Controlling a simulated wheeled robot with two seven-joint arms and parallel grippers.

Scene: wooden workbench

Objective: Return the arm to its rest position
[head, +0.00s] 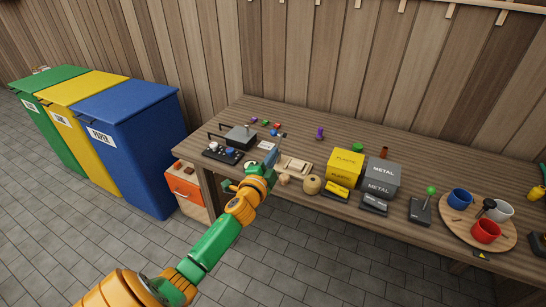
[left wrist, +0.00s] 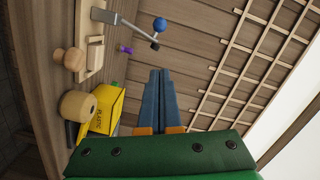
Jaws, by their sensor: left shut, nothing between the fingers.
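My left arm (head: 215,240), green and orange, reaches in from the lower left to the front edge of the workbench (head: 405,152). My left gripper (head: 273,155) is above the bench near its left part, with blue-grey fingers. In the left wrist view the fingers (left wrist: 160,95) are together with nothing between them. A wooden block device (head: 295,164) sits just right of the gripper. In the left wrist view a grey lever with a blue ball knob (left wrist: 160,25) stands beyond the fingertips, apart from them. My right gripper is not in view.
A yellow box (head: 345,166) and grey metal box (head: 382,175) stand right of the gripper, with a round wooden piece (head: 312,185) in front. A green-knob joystick (head: 422,205) and round tray (head: 450,228) with mugs are farther right. Bins (head: 135,145) stand left.

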